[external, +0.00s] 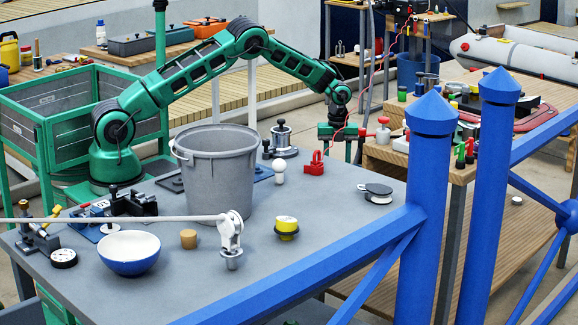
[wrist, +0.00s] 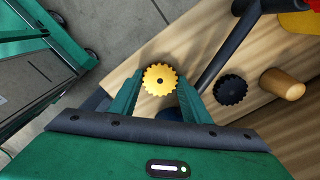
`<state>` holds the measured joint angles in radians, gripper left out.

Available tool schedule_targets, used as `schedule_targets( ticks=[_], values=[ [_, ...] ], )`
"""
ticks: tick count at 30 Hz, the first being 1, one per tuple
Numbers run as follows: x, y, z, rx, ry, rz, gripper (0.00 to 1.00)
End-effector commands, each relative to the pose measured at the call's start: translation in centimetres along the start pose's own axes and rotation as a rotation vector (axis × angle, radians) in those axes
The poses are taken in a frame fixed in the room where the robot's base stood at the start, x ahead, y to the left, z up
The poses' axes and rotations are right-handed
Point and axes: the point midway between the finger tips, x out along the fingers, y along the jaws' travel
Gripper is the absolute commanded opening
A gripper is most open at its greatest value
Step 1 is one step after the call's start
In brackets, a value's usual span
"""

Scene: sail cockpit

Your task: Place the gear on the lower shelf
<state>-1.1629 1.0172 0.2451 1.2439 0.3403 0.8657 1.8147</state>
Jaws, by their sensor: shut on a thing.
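My gripper (wrist: 160,92) is shut on a yellow toothed gear (wrist: 159,77), which sits between the two green fingertips in the wrist view. Pale wooden boards (wrist: 125,72) lie below the gear; I cannot tell the height between them. In the external view my arm (external: 205,68) reaches over the grey table to the left end of the wooden bench. The held gear cannot be made out there. A lower wooden shelf (external: 500,232) shows under that bench, partly behind the blue posts.
A black gear (wrist: 230,89) and a wooden peg (wrist: 284,83) are on the boards to the right. A dark bar (wrist: 228,52) crosses nearby. A grey bucket (external: 216,175) stands on the grey table (external: 330,210). Blue posts (external: 430,190) stand in front of the bench.

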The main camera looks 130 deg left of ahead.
Motion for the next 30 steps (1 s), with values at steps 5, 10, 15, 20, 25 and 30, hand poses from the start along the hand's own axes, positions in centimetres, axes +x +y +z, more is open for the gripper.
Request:
schedule_targets(
  ticks=[5,10,15,20,25,30],
  values=[
    [0.1,-0.1,0.0,0.001,-0.001,-0.002,0.16],
    [0.3,-0.1,0.0,0.001,-0.001,-0.001,0.16],
    [0.3,0.0,0.0,0.001,0.000,-0.001,0.62],
    [0.3,-0.1,0.0,0.001,0.000,-0.001,0.62],
    [-0.2,-0.1,0.0,0.001,-0.001,-0.003,0.62],
    [-2.5,-0.1,0.0,0.002,-0.001,-0.004,0.62]
  ],
)
